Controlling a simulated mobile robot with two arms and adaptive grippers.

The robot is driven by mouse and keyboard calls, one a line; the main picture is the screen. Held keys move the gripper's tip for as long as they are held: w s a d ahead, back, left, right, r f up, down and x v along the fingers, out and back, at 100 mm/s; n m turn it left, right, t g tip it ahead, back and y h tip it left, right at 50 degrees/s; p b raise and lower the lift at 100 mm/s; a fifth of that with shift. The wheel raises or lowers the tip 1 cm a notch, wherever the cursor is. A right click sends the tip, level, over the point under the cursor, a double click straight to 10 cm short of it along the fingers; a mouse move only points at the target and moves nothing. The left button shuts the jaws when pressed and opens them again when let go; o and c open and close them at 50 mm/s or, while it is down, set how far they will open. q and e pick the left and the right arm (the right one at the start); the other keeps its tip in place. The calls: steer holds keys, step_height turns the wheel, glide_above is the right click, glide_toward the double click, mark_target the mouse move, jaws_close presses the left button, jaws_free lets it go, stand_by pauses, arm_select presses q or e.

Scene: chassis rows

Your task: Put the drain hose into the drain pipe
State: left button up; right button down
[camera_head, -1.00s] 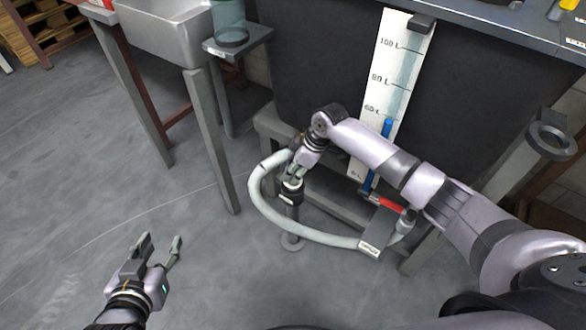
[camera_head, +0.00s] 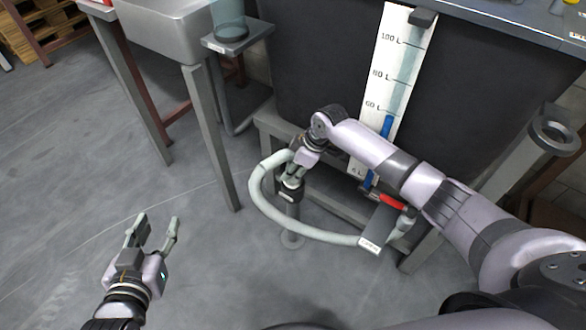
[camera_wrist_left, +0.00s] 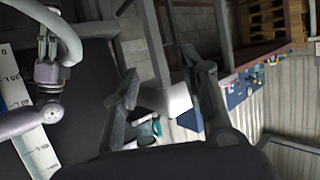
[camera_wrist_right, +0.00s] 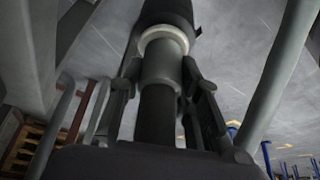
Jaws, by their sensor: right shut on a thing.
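The drain hose (camera_head: 306,232) is a pale grey-green tube that loops left from the tank's outlet and arches back to my right gripper (camera_head: 293,178). My right gripper is shut on the hose near its end, which points downward. The drain pipe (camera_head: 292,222) stands upright from the floor, with a dark collar on top directly below the gripper. In the right wrist view, the hose end (camera_wrist_right: 162,70) lies between the fingers, with a pale ring and dark collar (camera_wrist_right: 168,14) just beyond. I cannot tell how far the end is inside. My left gripper (camera_head: 154,224) is open and empty, above bare floor.
The dark tank (camera_head: 320,70) carries a white level scale (camera_head: 395,65). A red valve handle (camera_head: 391,201) and a tagged outlet are at right. Grey frame legs (camera_head: 211,140) and a low rail surround the pipe. The floor (camera_head: 60,190) at left is clear.

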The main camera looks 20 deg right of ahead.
steer(key=shift+f, duration=0.25)
steer(key=c, duration=1.1)
jaws_free()
arm_select(q)
steer(key=shift+w+d+r+t, duration=0.15)
steer(key=shift+w+r+t, duration=0.15)
steer(key=shift+r, duration=0.15)
steer(key=shift+s, duration=0.1)
arm_select(e)
steer(key=shift+v, duration=4.05)
